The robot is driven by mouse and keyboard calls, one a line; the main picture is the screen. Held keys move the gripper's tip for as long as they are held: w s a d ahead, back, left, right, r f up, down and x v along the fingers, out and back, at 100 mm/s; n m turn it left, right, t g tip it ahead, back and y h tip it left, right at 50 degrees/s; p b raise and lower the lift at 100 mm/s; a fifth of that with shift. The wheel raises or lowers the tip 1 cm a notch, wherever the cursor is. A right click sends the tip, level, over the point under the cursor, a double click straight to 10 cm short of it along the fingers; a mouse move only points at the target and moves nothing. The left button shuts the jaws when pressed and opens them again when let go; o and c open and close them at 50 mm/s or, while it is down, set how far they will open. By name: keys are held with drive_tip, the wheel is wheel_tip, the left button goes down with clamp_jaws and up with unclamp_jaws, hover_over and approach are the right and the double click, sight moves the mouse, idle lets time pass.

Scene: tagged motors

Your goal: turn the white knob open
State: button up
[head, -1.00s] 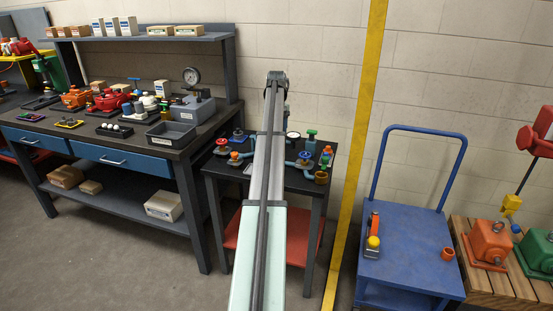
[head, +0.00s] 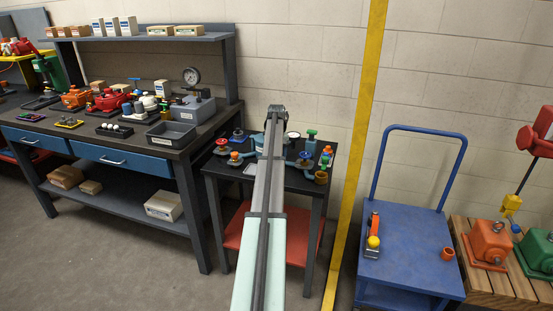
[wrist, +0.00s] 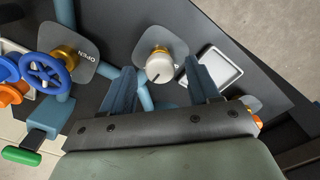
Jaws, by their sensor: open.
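The white knob (wrist: 159,68) shows in the wrist view on a brass stem over a grey plate (wrist: 150,39). A dark pointer mark on its face points toward the lower left of the picture. The plate's lettering is mostly hidden. My gripper (wrist: 160,68) is open, with one blue-grey finger on each side of the knob in the picture. Gaps show between the knob and both fingers. I cannot tell how far down the fingers reach beside it. In the head view my arm hides the knob and the fingers.
A blue handwheel (wrist: 47,73) with a plate reading OPEN stands left of the knob. A green-ended lever (wrist: 22,156) is at the lower left. A pale square panel (wrist: 212,70) lies right of the knob. The dark table (head: 313,194) holds other valves.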

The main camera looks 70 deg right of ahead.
drive_tip(key=shift+f, duration=0.25)
drive_tip(key=shift+c, duration=0.2)
drive_tip(key=c, duration=1)
